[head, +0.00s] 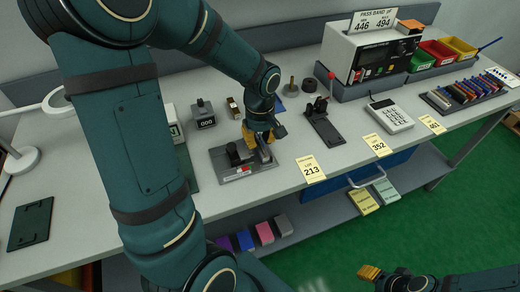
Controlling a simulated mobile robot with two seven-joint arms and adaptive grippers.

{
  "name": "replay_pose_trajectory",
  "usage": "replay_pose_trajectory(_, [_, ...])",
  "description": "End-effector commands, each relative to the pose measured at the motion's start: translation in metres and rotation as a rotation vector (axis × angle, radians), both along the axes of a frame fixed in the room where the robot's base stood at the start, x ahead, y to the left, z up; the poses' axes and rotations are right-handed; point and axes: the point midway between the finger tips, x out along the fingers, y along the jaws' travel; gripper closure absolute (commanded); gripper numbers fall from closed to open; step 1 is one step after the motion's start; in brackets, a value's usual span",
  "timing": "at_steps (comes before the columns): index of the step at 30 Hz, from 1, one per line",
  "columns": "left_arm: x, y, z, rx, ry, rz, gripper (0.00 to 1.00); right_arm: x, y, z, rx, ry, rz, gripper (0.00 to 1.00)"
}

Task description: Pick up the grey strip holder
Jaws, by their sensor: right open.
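My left gripper (260,140), with orange-yellow fingers, points down over a dark grey fixture plate (226,172) near the table's front edge. A small grey piece (264,154), possibly the grey strip holder, stands on the plate right under the fingers. The fingers and wrist partly hide it, so I cannot tell whether they touch it or are closed on it. My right gripper (371,273) is open and empty, low in front of the table, over the green floor.
A black stand with a red-knobbed lever (322,122) and a calculator-like box (390,115) stand to the right. A counter (203,114) stands behind the plate. Yellow tags, such as "213" (311,168), line the front edge. A tester (365,50) stands behind.

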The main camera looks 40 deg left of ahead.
Motion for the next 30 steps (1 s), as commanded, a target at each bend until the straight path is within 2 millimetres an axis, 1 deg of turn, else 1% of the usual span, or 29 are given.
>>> replay_pose_trajectory(1, [-0.0004, 0.0002, -0.0065, 0.0, 0.001, 0.001, 0.82, 0.0004, -0.0001, -0.0028, 0.0, -0.001, 0.0, 0.53])
replay_pose_trajectory(3, [-0.0001, 0.0, -0.0101, -0.001, 0.0, 0.001, 0.82, 0.0007, -0.0001, -0.0034, 0.0, -0.002, -0.001, 0.53])
replay_pose_trajectory(10, [0.0, 0.0001, -0.0104, 0.0, -0.001, 0.0, 0.82, 0.0008, -0.0001, -0.0028, 0.0, -0.002, -0.001, 0.53])
replay_pose_trajectory(11, [0.0, 0.0001, -0.0104, 0.0, -0.001, 0.0, 0.78, 0.0008, -0.0001, -0.0028, 0.0, -0.002, -0.001, 0.53])
replay_pose_trajectory(12, [0.0, 0.0001, -0.0104, 0.0, -0.001, 0.0, 0.92, 0.0008, -0.0001, -0.0028, 0.0, -0.002, -0.001, 0.53])
replay_pose_trajectory(13, [0.0001, 0.0, -0.0103, 0.0, -0.001, 0.0, 1.0, 0.0008, -0.0001, -0.0028, 0.0, -0.002, -0.001, 0.53])
replay_pose_trajectory(26, [-0.0001, 0.0, -0.0105, 0.0, 0.0, 0.0, 1.0, 0.0008, -0.0001, -0.0029, 0.0, -0.002, -0.001, 0.53])
replay_pose_trajectory(30, [0.0002, 0.0001, -0.0044, 0.0, -0.001, 0.0, 1.0, 0.0006, -0.0001, -0.0007, 0.0, -0.001, 0.0, 0.53])
